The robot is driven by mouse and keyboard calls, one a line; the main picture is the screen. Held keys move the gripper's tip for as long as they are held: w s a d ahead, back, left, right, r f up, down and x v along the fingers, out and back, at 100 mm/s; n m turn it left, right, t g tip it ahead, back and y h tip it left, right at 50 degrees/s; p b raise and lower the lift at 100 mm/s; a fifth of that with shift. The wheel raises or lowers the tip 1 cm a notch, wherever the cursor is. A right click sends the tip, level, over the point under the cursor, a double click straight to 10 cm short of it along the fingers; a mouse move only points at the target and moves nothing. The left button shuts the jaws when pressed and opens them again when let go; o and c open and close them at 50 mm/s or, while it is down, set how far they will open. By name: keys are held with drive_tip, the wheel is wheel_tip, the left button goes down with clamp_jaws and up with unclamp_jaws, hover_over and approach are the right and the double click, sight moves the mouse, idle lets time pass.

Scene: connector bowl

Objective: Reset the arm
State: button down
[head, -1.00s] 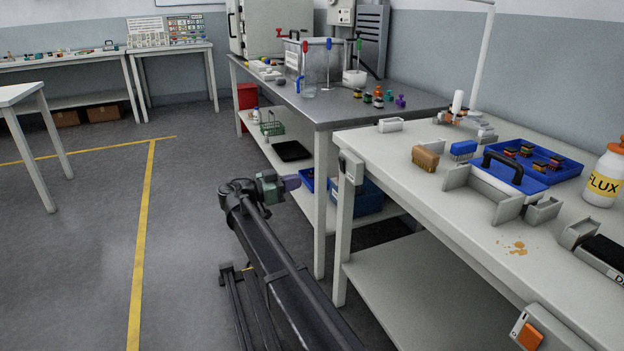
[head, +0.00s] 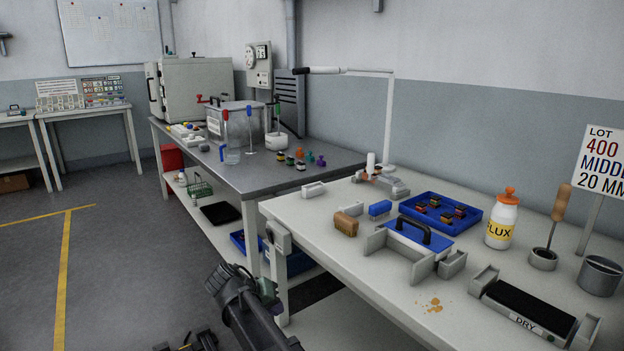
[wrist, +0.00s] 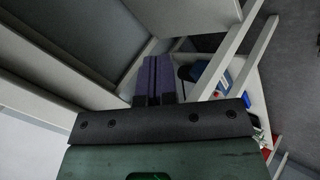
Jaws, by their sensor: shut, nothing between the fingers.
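My gripper (wrist: 157,78) shows in the wrist view as two purple fingers side by side, shut with nothing between them. The dark bracket and green wrist body behind it fill the lower part of that view. In the head view, my dark arm (head: 245,312) is low in the picture, left of the near bench's front edge. The gripper is out over the aisle side of the benches, apart from the items on top.
The near white bench (head: 350,262) carries a blue tray (head: 470,208), brushes, a flux bottle (head: 502,222) and a black drying pad (head: 530,308). Bench legs and shelves are close to the gripper. Open floor (head: 130,270) lies left.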

drive_tip(key=s+d+r+g+y+p, duration=0.2)
drive_tip(key=s+d+r+y+p, duration=0.1)
drive_tip(key=s+d+r+p, duration=0.6)
drive_tip(key=s+d+r+m+g+y+p, duration=0.1)
drive_tip(key=s+d+r+y+p, duration=0.3)
drive_tip(key=s+d+r+p, duration=0.5)
drive_tip(key=shift+s+d+r+m+g+p, duration=0.35)
drive_tip(key=shift+d+r+g+p, duration=0.35)
drive_tip(key=shift+d+r+p, duration=3.1)
drive_tip(key=shift+d+f+b, duration=0.8)
drive_tip(key=shift+d+b, duration=0.05)
drive_tip(key=shift+b, duration=0.05)
